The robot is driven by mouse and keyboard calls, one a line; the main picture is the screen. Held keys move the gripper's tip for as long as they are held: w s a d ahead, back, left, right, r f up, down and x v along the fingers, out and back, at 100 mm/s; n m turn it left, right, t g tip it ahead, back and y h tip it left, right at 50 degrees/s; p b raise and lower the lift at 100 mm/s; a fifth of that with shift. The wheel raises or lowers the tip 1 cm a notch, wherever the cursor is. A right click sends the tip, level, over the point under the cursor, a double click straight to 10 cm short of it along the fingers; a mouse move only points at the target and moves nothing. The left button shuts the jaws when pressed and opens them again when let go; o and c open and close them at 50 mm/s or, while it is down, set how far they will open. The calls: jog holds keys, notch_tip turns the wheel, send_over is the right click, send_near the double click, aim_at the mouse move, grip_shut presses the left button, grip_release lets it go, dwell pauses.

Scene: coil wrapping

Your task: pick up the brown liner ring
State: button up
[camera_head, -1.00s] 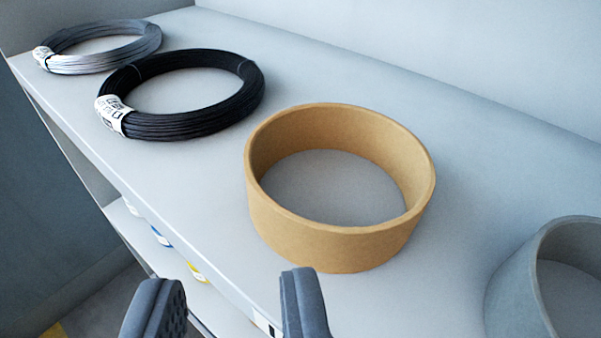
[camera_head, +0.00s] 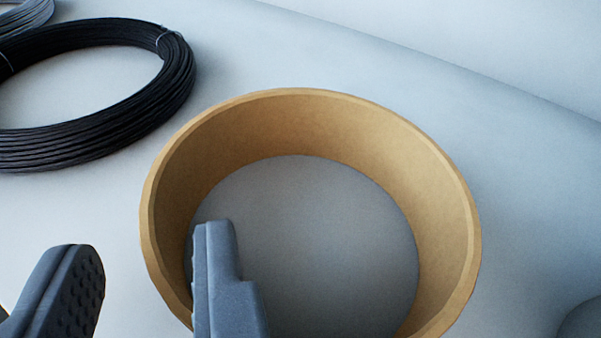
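The brown liner ring (camera_head: 330,120) lies flat on the grey shelf, large in the middle of the view. Its near edge runs out of the bottom of the picture. My gripper (camera_head: 152,252) is open, with its fingers spread at the lower left. The right finger shows over the inside of the ring, covering part of its left wall. The left finger is outside the ring, to its left. The ring's left wall lies between the two fingers, and I see no contact. How deep the right finger reaches is hard to tell.
A black wire coil (camera_head: 95,150) lies to the left of the ring, with a grey wire coil (camera_head: 25,14) partly showing behind it. A dark grey rounded thing (camera_head: 582,320) shows at the lower right corner. The shelf behind the ring is clear up to the back wall.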

jog(key=shift+x, duration=1.25)
jog(key=shift+s+f, duration=0.1)
jog(key=shift+f, duration=0.15)
grip_shut()
